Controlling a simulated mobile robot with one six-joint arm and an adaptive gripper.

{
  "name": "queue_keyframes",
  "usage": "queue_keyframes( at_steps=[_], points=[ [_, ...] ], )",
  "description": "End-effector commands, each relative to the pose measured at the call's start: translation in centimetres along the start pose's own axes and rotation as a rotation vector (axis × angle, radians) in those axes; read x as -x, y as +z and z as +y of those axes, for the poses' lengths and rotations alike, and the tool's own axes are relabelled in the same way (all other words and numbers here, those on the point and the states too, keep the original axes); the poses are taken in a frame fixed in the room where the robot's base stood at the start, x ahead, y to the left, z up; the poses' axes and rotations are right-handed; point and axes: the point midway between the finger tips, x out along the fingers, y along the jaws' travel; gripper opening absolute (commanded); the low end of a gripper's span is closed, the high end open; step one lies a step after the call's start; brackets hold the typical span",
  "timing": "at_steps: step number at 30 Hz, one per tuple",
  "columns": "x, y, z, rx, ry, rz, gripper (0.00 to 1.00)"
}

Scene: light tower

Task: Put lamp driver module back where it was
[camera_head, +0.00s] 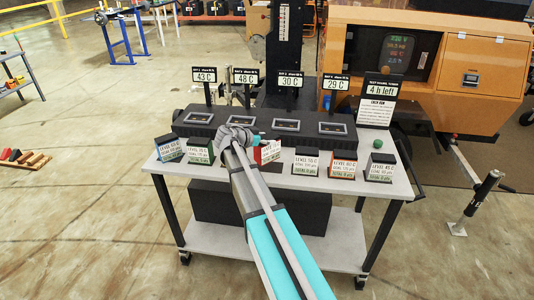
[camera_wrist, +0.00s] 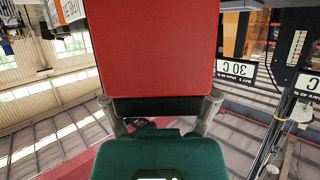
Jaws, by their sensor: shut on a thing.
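In the wrist view a large red block (camera_wrist: 150,45) with a black band (camera_wrist: 155,107) fills the upper middle. My gripper (camera_wrist: 160,112) has its two grey fingers closed on either side of this block near the black band. A dark green part (camera_wrist: 160,155) lies below it; I cannot tell whether it belongs to the same thing. In the head view my gripper (camera_head: 236,136) is over the cart, in front of the black housing (camera_head: 265,118).
A grey cart top (camera_head: 240,178) carries a row of labelled stands, including a blue one (camera_head: 169,151), a green one (camera_head: 200,152) and an orange one (camera_head: 343,168). Temperature signs (camera_head: 245,76) rise behind. A green ball (camera_head: 377,143) sits at the right.

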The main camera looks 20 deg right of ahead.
Motion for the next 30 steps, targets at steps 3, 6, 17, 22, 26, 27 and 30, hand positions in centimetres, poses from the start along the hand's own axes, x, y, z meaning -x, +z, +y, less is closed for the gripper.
queue_keyframes(
  at_steps=[3, 6, 17, 22, 26, 27, 30],
  points=[
    [-0.6, 0.4, -0.1, 0.000, -0.001, 0.002, 0.16],
    [-0.7, 0.4, -0.1, 0.000, -0.001, 0.002, 0.16],
    [-0.8, 0.4, -0.1, 0.000, -0.001, 0.002, 0.16],
    [-1.6, 1.0, -0.2, 0.000, 0.000, 0.002, 0.16],
    [-2.2, 1.9, -0.2, 0.000, -0.001, 0.001, 0.16],
    [-2.4, 2.2, -0.2, 0.000, -0.001, 0.001, 0.16],
    [-2.6, 3.0, -0.2, 0.000, -0.001, 0.002, 0.16]
  ],
)
